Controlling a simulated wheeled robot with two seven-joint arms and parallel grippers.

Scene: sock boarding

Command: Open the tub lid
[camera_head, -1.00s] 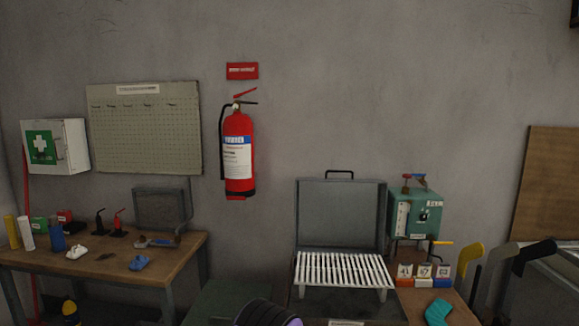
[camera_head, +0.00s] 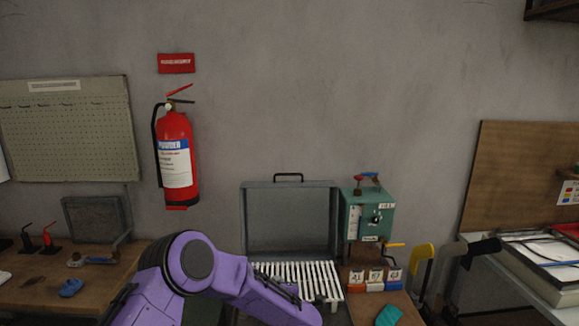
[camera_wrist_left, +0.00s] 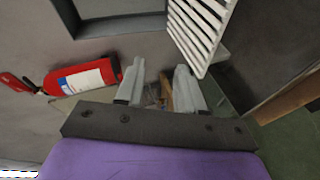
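I cannot tell for certain which thing is the tub. A grey open box has its lid (camera_head: 290,217) standing upright, with a handle on top and a rack of white slats (camera_head: 299,277) in front of it. The slats also show in the wrist view (camera_wrist_left: 203,32). My purple left arm comes in from the left and crosses in front of the box's lower left, its gripper not visible in the head view. In the wrist view my left gripper (camera_wrist_left: 158,85) has its fingers apart, with nothing seen held. My right gripper is not in view.
A red fire extinguisher (camera_head: 175,155) hangs on the wall, also in the wrist view (camera_wrist_left: 82,77). A teal box (camera_head: 368,214) stands right of the grey box, with small number blocks (camera_head: 373,278) below. A wooden bench (camera_head: 30,296) with small items is left.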

